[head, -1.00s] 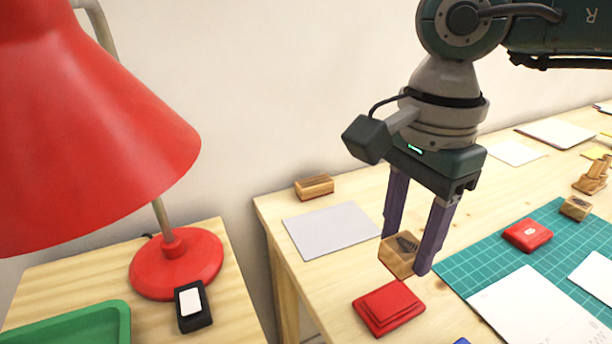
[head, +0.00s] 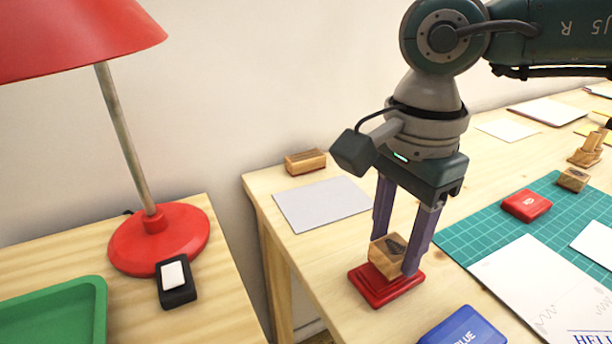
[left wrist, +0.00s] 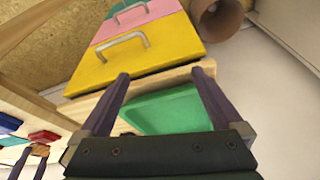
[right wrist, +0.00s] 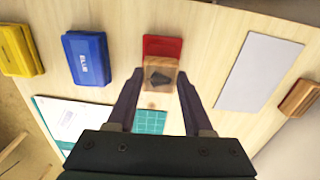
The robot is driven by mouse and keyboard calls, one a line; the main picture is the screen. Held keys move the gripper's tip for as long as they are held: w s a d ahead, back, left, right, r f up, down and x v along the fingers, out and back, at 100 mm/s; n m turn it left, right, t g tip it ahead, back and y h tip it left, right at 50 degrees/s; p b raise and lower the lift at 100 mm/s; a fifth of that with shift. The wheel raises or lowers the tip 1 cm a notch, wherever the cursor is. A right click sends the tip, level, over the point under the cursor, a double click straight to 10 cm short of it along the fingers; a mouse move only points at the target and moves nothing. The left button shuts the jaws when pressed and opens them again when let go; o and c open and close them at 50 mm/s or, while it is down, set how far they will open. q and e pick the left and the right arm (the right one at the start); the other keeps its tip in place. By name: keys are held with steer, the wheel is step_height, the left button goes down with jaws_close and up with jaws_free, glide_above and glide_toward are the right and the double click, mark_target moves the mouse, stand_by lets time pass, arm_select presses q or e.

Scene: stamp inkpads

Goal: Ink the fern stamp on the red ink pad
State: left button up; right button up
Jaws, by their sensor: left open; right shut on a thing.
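The fern stamp (head: 385,255) is a wooden block with a dark leaf mark on its top. My right gripper (head: 395,265) is shut on it, one finger on each side. The stamp is over the red ink pad (head: 375,294) and looks to be on it, though its underside is hidden. In the right wrist view the stamp (right wrist: 160,77) overlaps the lower part of the red pad (right wrist: 162,46). My left gripper (left wrist: 160,78) is open and empty above a green tray (left wrist: 165,112), and is not in the head view.
A blue ink pad (head: 463,328) lies to the right of the red pad. A grey sheet (head: 320,204) and another wooden block (head: 305,162) lie behind. A red box (head: 526,205) sits on the green mat (head: 480,232). The red lamp (head: 158,240) stands on the left table.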

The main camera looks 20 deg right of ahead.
steer(key=shift+f+b, duration=0.6)
stand_by(1.9)
steer(key=shift+r, duration=0.15)
steer(key=shift+r+p, duration=0.5)
steer(key=shift+r+p, duration=0.5)
steer(key=shift+r, duration=0.1)
step_height(320, 180, up, 4)
steer(key=p, duration=0.3)
steer(key=shift+r, duration=0.25)
steer(key=shift+f, duration=0.1)
steer(key=shift+d, duration=0.1)
